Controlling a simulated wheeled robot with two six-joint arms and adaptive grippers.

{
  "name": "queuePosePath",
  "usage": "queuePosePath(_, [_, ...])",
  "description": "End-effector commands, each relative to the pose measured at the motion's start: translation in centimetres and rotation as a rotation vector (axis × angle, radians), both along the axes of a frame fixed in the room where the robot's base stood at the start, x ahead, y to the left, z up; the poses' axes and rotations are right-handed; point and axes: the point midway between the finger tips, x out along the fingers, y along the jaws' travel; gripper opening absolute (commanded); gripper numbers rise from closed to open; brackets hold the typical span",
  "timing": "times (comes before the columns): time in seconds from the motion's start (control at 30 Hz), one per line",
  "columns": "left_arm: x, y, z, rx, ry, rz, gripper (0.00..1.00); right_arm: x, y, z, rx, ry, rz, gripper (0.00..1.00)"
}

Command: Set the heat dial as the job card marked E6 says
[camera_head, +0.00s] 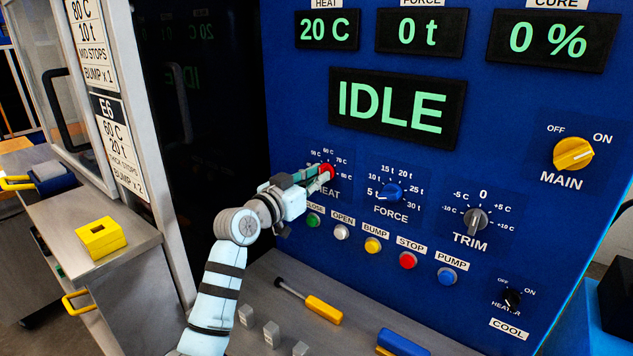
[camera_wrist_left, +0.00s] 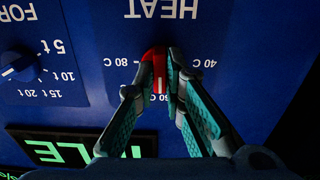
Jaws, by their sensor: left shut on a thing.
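The red heat dial (camera_head: 327,170) sits on the blue panel, partly hidden by my left gripper (camera_head: 318,175). In the left wrist view, which is upside down, the heat dial (camera_wrist_left: 158,72) is between the fingers of my left gripper (camera_wrist_left: 160,80), shut on it. Its white mark points down in that view, towards the 60 C side; the exact setting is hard to read. The heat display (camera_head: 327,29) reads 20 C. My right gripper is not in view.
The force dial (camera_head: 389,193) is close to the right of the heat dial, with the trim dial (camera_head: 476,220) beyond. A row of buttons (camera_head: 373,245) runs below. A yellow-handled tool (camera_head: 323,309) and a yellow block (camera_head: 101,237) lie on surfaces lower down.

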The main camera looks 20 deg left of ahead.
Motion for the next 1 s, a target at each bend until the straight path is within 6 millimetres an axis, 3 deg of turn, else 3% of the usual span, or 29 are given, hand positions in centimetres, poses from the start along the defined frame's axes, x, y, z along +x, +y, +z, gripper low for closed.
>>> queuePosePath(0.5, [0.00,0.00,-0.09,0.020,-0.005,0.000,0.00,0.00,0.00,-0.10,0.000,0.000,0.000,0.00])
queuePosePath(0.53, [0.00,0.00,-0.09,0.020,-0.005,0.000,0.15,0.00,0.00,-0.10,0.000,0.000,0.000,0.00])
queuePosePath(0.63, [0.00,0.00,-0.08,0.019,-0.006,0.000,0.30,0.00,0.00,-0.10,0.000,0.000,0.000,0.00])
queuePosePath(1.0, [-0.61,0.33,-0.04,0.020,-0.008,0.001,0.30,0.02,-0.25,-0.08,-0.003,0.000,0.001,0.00])
